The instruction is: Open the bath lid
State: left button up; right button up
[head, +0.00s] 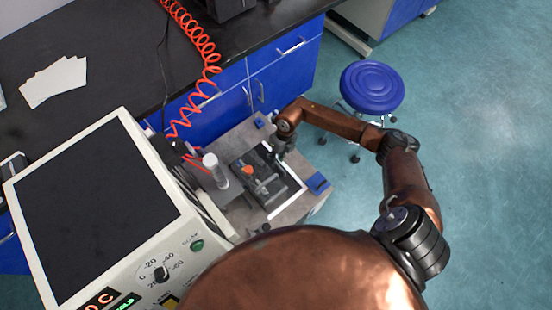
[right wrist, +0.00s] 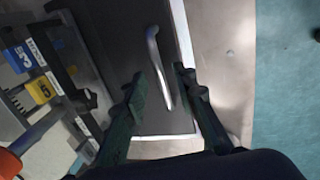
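The bath lid (right wrist: 120,20) is a dark flat panel within a pale frame, and it lies closed in the right wrist view. Its curved silver handle (right wrist: 153,50) stands up from it. My right gripper (right wrist: 160,78) is open, with one dark finger on each side of the handle's lower part. I cannot tell whether either finger touches the handle. In the head view my right gripper (head: 279,153) is small and dark, above the far part of the bath. My left gripper is not in view.
The white console with a dark screen (head: 95,200) fills the left of the head view. A blue stool (head: 372,86) and blue cabinets (head: 285,70) stand beyond; the floor at right is clear.

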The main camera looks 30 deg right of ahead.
jog(key=shift+c, duration=0.6)
grip_shut()
